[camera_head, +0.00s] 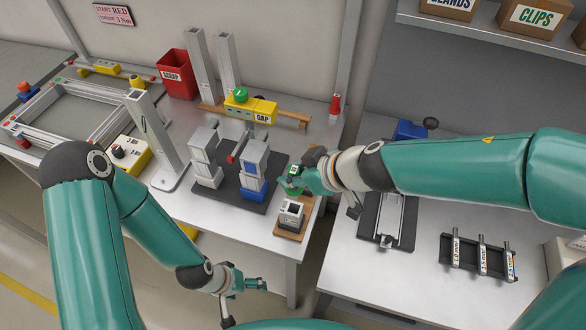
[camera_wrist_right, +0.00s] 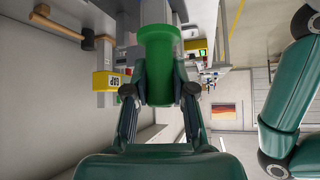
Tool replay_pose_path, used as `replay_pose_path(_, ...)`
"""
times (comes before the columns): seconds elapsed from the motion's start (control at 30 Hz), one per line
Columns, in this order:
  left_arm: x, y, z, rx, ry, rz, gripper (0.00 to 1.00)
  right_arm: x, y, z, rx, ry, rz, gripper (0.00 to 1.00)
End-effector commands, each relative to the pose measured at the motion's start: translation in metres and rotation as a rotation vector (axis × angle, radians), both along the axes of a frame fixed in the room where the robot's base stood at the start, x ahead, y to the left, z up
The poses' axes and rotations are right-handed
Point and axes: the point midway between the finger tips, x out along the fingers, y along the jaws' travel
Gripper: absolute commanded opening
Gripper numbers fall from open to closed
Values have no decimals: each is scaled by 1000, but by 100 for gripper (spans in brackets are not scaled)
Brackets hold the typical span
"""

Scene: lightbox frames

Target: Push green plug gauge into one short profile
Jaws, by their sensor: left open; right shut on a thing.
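The green plug gauge (camera_head: 293,183) is held in my right gripper (camera_head: 302,178), at the right edge of the dark mat. In the right wrist view the green gauge body (camera_wrist_right: 160,55) stands between the two fingers (camera_wrist_right: 160,92), which are shut on it; a grey part beyond it runs off the top edge. Two short grey profiles stand upright on the mat: one in a grey holder (camera_head: 205,155), one in a blue-based holder (camera_head: 254,165) nearer the gauge. The gauge is apart from both. My left gripper (camera_head: 245,288) is open and empty in front of the table.
A block with a square opening (camera_head: 290,215) sits on a wooden board below my right gripper. A yellow GAP tool (camera_head: 250,108) lies behind the mat (camera_head: 232,190). A tall profile (camera_head: 152,135) stands left. A black rack (camera_head: 478,257) stands on the right table.

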Motion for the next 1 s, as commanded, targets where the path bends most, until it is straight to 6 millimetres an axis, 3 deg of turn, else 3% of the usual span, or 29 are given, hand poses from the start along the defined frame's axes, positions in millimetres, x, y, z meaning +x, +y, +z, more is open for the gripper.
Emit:
replay_pose_path(0.27, 0, 0, -5, 0, 0, 0, 85, 0, 0, -6, 0, 1, -1, 0)
replay_pose_path(0.7, 0, 0, -33, 0, -1, 0, 85, 0, 0, -38, 0, 0, 0, 0)
replay_pose_path(1.0, 0, 0, -42, 0, -1, 0, 85, 0, 1, -49, 0, 0, 0, 0)
